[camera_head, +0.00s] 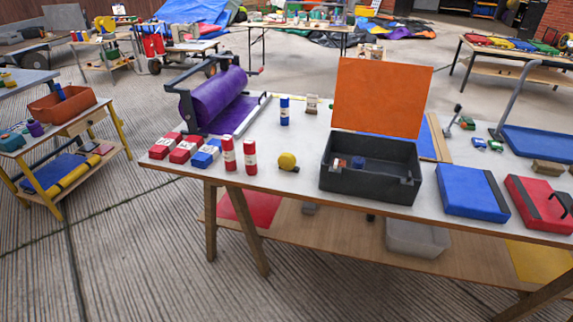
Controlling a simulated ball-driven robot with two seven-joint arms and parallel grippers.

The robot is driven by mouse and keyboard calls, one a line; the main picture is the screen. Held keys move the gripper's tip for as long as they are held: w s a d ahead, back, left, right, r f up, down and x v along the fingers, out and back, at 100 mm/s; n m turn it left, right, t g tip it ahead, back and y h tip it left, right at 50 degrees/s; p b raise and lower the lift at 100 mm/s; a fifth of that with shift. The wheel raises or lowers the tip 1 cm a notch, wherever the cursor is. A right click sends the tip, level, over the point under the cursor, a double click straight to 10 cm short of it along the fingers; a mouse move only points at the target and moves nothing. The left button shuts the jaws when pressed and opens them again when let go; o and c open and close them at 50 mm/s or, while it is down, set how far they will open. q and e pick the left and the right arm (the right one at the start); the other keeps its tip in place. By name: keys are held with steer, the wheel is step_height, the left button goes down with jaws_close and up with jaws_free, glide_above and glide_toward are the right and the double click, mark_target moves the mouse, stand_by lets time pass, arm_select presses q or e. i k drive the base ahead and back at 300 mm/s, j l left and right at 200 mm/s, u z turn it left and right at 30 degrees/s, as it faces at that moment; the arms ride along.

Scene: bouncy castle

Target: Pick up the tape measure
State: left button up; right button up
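A small yellow, rounded thing with a dark part (287,160), which looks like the tape measure, sits on the white-topped table (262,178) near its front edge. It stands between two red bottles on its left and an open dark grey box on its right. Nothing covers it and it is apart from its neighbours. Neither of my grippers shows in the head view.
Two red bottles (249,158), red and blue packs (185,149), a blue bottle (284,110) and the grey box (370,180) with a raised orange lid (382,97) surround it. A blue case (471,192) lies right. The floor (130,250) in front is clear.

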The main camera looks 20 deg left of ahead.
mark_target(286, 161)
steer(key=i+j+z, duration=0.15)
steer(key=i+j, duration=0.25)
steer(key=i+j+z, duration=0.2)
steer(key=i+j, duration=0.2)
steer(key=j, duration=0.25)
